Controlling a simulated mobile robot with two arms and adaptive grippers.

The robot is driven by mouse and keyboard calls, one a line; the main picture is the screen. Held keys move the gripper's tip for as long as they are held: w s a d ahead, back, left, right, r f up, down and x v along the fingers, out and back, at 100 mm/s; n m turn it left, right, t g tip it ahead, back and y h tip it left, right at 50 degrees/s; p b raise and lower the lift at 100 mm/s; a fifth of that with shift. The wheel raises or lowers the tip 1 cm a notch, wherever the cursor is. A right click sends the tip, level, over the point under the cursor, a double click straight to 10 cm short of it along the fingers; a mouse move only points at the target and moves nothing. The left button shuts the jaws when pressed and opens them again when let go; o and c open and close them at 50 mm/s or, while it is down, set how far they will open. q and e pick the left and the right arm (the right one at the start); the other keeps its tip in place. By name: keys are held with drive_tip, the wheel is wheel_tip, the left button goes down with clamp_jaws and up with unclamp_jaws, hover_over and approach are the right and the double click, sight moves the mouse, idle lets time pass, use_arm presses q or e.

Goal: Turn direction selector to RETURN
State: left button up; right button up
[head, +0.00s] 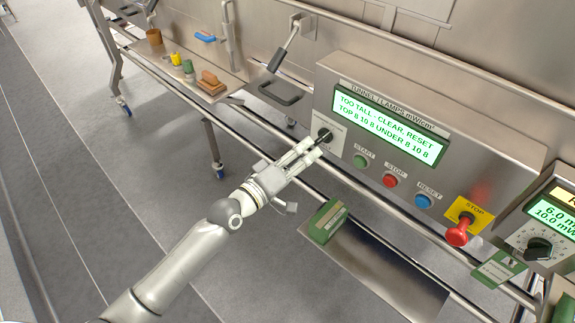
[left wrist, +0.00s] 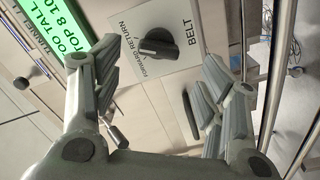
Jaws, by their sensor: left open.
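The direction selector, a black knob (head: 325,135) on a pale plate, sits at the left end of the control panel. In the left wrist view the knob (left wrist: 160,48) shows clearly, with BELT, FORWARD and RETURN printed on its plate (left wrist: 185,30). I cannot tell for certain which word the knob points at. My left gripper (head: 311,147) is close in front of the knob in the head view. In the wrist view its open fingers (left wrist: 152,72) stand on either side of the knob, apart from it. My right gripper is not in view.
The lit display (head: 388,125) reads TOO TALL - CLEAR, RESET. Green START (head: 360,161), red STOP (head: 390,181) and blue RESET (head: 423,201) buttons lie below. A red emergency stop (head: 459,231) juts out at the right. A green box (head: 328,221) and metal rails lie below the gripper.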

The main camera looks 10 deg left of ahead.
use_arm(q)
drive_tip(key=v, duration=0.5)
drive_tip(key=shift+s, duration=0.1)
